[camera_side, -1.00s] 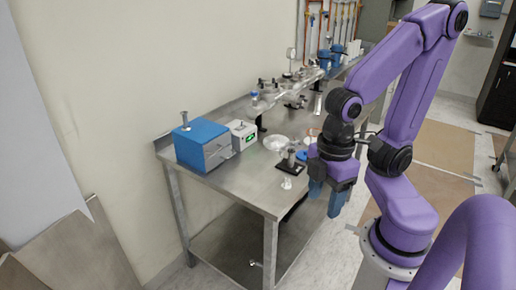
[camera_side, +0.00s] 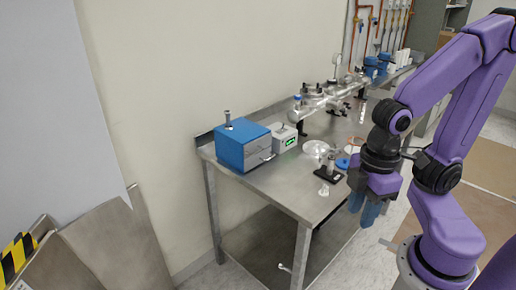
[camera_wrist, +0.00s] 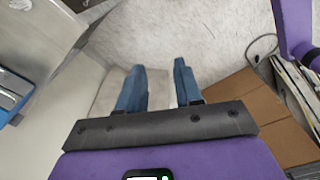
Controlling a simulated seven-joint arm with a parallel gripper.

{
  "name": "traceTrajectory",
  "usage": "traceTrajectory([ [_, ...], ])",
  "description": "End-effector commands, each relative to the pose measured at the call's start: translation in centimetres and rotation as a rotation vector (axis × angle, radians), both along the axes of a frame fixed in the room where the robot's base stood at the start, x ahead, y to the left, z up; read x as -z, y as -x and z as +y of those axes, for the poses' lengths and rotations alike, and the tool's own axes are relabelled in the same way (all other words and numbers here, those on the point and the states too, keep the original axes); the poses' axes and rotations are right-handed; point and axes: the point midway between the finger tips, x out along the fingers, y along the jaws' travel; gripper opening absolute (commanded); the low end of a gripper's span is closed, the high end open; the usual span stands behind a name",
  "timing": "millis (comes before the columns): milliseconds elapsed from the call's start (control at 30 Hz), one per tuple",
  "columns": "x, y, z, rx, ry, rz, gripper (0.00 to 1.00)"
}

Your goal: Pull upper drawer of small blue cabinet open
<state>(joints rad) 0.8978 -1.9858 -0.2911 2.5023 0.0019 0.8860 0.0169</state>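The small blue cabinet (camera_side: 236,148) stands on the near left end of the steel table in the side view. Its grey drawer front (camera_side: 259,149) faces right and looks flush, with a small handle (camera_side: 268,157) low on it. The upper and lower drawers are hard to tell apart at this size. My gripper (camera_side: 364,210) points down beyond the table's front edge, well to the right of the cabinet and not touching it. In the wrist view my gripper (camera_wrist: 158,78) has its two blue fingers apart with nothing between them. A blue object (camera_wrist: 10,92) is cut off at the left edge there, possibly the cabinet.
A small white box (camera_side: 284,138) sits beside the cabinet. A clear dish (camera_side: 317,150) and a dark-based stand (camera_side: 328,174) stand on the table (camera_side: 285,185) between cabinet and gripper. Metal vacuum piping (camera_side: 325,98) runs along the back. Brown boards (camera_wrist: 245,100) lie on the floor.

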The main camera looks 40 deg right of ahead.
Motion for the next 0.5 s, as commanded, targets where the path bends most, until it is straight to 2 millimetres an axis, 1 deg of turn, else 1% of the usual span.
traceTrajectory([
  [67,0.7,-1.0,0.6,0.069,-0.025,-0.011,0.35],
  [167,1.9,-3.2,1.8,0.217,-0.087,-0.038,0.35],
  [333,4.5,-8.4,3.5,0.536,-0.234,-0.096,0.35],
  [500,6.7,-13.7,3.6,0.845,-0.397,-0.15,0.35],
])
